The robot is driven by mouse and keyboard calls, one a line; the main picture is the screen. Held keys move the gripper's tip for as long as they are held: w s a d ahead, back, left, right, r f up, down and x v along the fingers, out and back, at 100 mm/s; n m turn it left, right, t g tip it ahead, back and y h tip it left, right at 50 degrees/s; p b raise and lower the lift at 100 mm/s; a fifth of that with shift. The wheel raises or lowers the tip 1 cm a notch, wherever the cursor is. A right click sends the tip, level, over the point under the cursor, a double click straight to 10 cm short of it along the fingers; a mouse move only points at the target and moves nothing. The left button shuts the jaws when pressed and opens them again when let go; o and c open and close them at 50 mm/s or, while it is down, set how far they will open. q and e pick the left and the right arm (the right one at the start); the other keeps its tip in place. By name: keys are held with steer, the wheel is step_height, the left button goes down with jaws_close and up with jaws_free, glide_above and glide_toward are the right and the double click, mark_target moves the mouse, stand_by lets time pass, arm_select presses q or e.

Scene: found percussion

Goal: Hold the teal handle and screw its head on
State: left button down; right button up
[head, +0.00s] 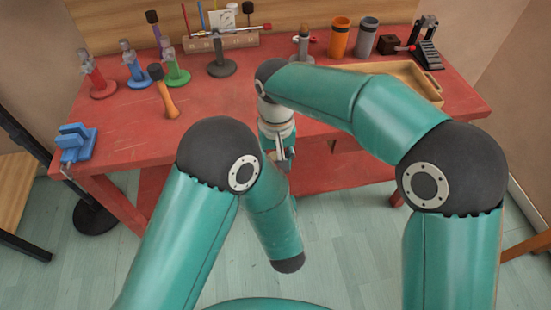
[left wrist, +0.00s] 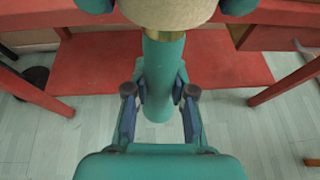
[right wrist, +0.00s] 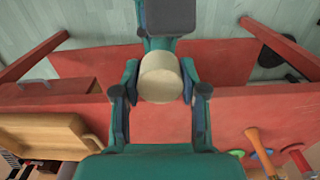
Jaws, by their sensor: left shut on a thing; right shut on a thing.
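The teal handle (left wrist: 159,65) stands roughly upright between the fingers of my left gripper (left wrist: 160,92), which is shut on it in the left wrist view. A cream, rounded head (left wrist: 168,10) sits at the handle's upper end in that view. My right gripper (right wrist: 159,88) is shut on this head, which also shows in the right wrist view (right wrist: 160,78). Head and handle look lined up. In the head view my arms hide most of both.
The red bench (head: 130,130) lies behind my grippers. Open floor lies in front.

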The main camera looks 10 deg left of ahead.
steer(key=shift+m, duration=0.9)
steer(key=o, duration=1.4)
steer(key=shift+c, duration=0.2)
steer(key=shift+r, duration=0.1)
step_height(320, 180, up, 12)
steer(key=shift+w+f, duration=0.1)
steer(key=shift+f, duration=0.1)
